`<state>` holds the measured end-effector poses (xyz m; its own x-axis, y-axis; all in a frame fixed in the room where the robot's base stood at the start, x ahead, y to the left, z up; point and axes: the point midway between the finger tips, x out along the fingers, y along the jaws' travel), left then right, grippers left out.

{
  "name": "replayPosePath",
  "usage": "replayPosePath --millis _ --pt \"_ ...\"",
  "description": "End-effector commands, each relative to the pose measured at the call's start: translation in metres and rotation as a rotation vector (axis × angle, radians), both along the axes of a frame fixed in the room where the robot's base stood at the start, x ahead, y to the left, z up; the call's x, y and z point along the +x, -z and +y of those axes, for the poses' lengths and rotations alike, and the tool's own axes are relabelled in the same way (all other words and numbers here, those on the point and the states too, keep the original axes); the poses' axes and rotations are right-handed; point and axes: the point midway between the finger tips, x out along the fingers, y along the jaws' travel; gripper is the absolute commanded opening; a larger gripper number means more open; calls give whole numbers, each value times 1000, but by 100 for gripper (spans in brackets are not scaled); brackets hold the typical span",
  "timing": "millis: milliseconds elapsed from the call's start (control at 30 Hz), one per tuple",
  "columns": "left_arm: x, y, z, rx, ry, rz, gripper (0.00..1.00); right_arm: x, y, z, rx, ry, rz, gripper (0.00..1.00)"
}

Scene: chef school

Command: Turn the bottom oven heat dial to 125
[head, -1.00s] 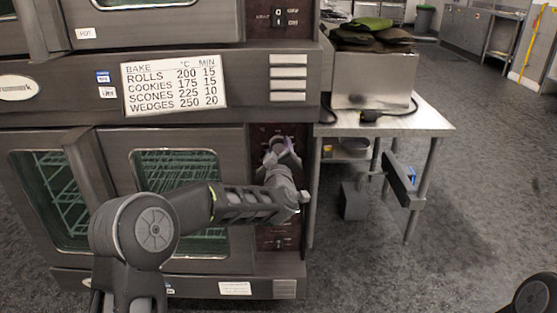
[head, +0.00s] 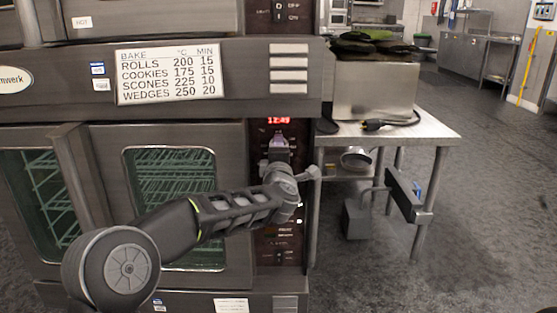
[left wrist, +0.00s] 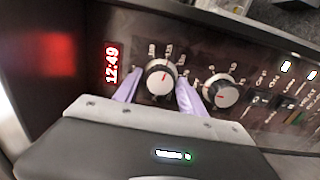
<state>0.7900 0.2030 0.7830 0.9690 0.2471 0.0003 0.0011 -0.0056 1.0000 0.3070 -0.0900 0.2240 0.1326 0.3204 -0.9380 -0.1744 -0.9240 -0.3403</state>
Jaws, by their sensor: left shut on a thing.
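The bottom oven's control panel (head: 262,240) is a dark upright strip right of the glass doors. In the left wrist view its heat dial (left wrist: 160,76) is a round silver-and-black knob beside the red 12:49 display (left wrist: 111,63). A red pointer line on the knob points roughly up toward printed numbers too blurred to read surely. My left gripper (left wrist: 159,90) has its purple fingers on both sides of this dial, shut on it. In the head view the left gripper (head: 279,141) is at the panel just below the display, and hides the dial. My right gripper is out of view.
A second knob (left wrist: 222,92) sits close beside the gripped dial, near one finger. Switches (left wrist: 268,86) and lit indicators follow farther along the panel. A steel table (head: 437,126) with a metal box (head: 372,90) stands right of the oven.

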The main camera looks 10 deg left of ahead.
Motion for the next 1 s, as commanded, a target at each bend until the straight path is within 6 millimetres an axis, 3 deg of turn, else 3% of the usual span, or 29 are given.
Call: replayPosePath --millis 200,733,767,900,1000 --pt "0 2 0 -86 -1 -21 8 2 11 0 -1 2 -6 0" --pt "0 1 1 -113 -1 -27 8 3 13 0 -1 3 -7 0" --pt "0 1 1 -113 -1 -27 50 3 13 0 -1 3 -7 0" --pt "0 1 0 -112 -1 -27 60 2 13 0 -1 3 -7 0" --pt "0 1 0 -112 -1 -27 60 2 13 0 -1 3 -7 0"
